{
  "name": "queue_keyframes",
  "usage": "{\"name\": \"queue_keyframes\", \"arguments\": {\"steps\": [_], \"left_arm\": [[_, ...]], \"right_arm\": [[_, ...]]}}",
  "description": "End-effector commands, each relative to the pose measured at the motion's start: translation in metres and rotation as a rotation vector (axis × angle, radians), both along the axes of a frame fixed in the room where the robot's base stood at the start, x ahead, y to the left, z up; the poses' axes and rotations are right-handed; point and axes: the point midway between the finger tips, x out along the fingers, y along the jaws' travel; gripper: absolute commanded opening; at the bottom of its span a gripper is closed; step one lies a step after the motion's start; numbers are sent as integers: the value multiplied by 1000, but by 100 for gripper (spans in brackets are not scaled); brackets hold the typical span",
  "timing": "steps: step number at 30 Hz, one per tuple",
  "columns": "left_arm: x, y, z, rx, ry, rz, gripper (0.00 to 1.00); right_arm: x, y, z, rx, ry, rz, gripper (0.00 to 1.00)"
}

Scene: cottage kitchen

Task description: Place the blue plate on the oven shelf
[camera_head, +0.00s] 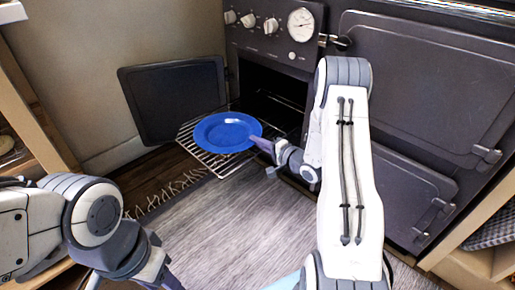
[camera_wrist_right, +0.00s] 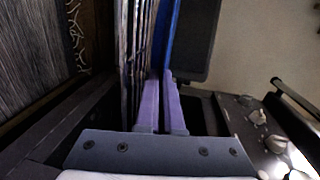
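The blue plate (camera_head: 226,133) lies flat over the pulled-out wire oven shelf (camera_head: 222,169) in the head view. I cannot tell whether it rests fully on the wires. My right gripper (camera_head: 262,144) is at the plate's right rim. In the right wrist view its purple fingers (camera_wrist_right: 161,95) are close together with the edge of the blue plate (camera_wrist_right: 170,35) at their tips, and the wire shelf (camera_wrist_right: 130,55) runs beside them. The rim between the fingers is mostly hidden. My left gripper (camera_head: 172,281) is partly cut off at the bottom of the head view, away from the plate.
The dark oven (camera_head: 270,88) stands open behind the shelf, its door (camera_head: 172,98) swung to the left. Closed oven doors (camera_head: 425,85) are on the right. A grey rug (camera_head: 225,225) covers the floor in front. A wooden shelf unit (camera_head: 35,115) stands at left.

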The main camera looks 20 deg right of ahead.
Motion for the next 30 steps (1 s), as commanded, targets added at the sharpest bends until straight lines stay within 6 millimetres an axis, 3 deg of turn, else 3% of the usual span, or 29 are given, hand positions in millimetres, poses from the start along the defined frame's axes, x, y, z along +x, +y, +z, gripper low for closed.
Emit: {"name": "queue_keyframes", "arguments": {"steps": [11, 13, 23, 30], "left_arm": [[0, 0, -4, 0, 0, 0, 50], [0, 0, -4, 0, 0, 0, 50], [0, 0, -3, 0, 0, 0, 50], [0, 0, 21, 0, 0, 0, 50]], "right_arm": [[1, -1, -5, 1, -6, -1, 0], [0, -1, -7, 0, -1, 0, 16], [0, 0, -4, -1, -1, 0, 16], [-31, -13, 6, 3, 4, -6, 16]]}}
